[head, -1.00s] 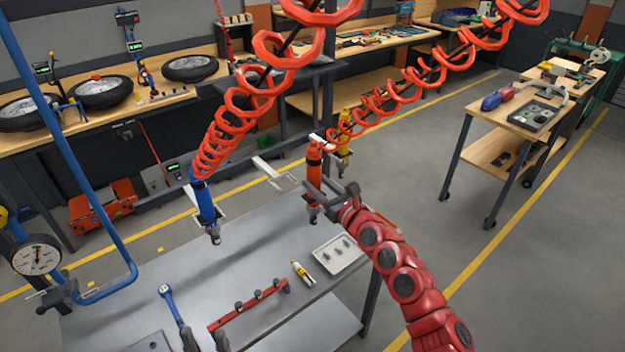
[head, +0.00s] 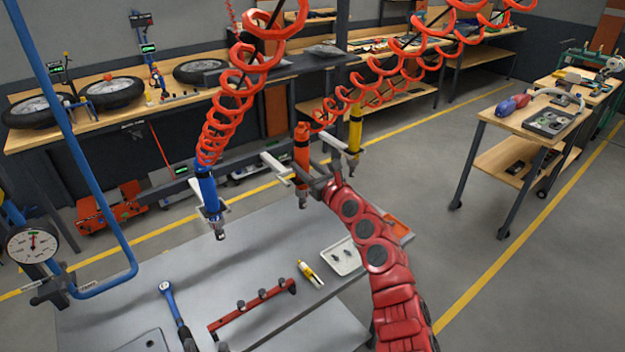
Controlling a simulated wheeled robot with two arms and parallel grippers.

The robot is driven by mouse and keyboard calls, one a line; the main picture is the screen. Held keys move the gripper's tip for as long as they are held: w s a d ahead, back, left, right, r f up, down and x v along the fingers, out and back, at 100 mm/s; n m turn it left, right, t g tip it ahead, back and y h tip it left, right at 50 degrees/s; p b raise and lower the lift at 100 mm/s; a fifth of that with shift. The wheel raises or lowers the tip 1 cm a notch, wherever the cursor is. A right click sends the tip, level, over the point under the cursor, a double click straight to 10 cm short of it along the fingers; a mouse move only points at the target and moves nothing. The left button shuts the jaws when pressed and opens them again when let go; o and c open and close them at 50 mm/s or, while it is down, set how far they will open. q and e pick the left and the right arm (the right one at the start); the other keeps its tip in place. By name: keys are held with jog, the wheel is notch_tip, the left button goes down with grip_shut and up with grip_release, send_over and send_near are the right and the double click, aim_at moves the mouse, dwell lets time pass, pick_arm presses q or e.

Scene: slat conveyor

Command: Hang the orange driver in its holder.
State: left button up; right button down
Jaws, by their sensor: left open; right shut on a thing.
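The orange driver (head: 302,148) is upright above the bench, with a red coiled hose at its top. My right gripper (head: 313,183) is shut on its lower body, the red arm reaching up from the bottom right. The middle holder, a white bracket (head: 274,164) on the dark rail, is just left of the driver. Its fork end is close to the driver's body and partly hidden, so I cannot tell whether the driver is inside it. My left gripper is not in view.
A blue driver (head: 207,190) hangs left and a yellow driver (head: 355,128) hangs right, both on coiled hoses. The grey bench (head: 150,262) below carries a white tray (head: 337,262), a red bar (head: 232,318) and a blue wrench (head: 170,300). A blue pipe (head: 95,185) stands at left.

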jog(key=b+x, duration=0.2)
jog(key=shift+w+a+f, duration=0.2)
jog(key=shift+a, duration=0.1)
jog(key=shift+w+a+f+b, duration=0.15)
jog(key=shift+w+b, duration=0.2)
jog(key=shift+b, duration=0.25)
jog(key=shift+w+a+r+b, duration=0.25)
jog(key=shift+w+a+b, duration=0.3)
jog(key=shift+w+b, duration=0.15)
jog(key=shift+p, duration=0.8)
jog(key=shift+f, duration=0.4)
dwell(0.6)
jog(key=shift+f, duration=0.3)
dwell(0.7)
jog(key=shift+c, duration=1.6)
grip_release()
jog(key=shift+s, duration=0.1)
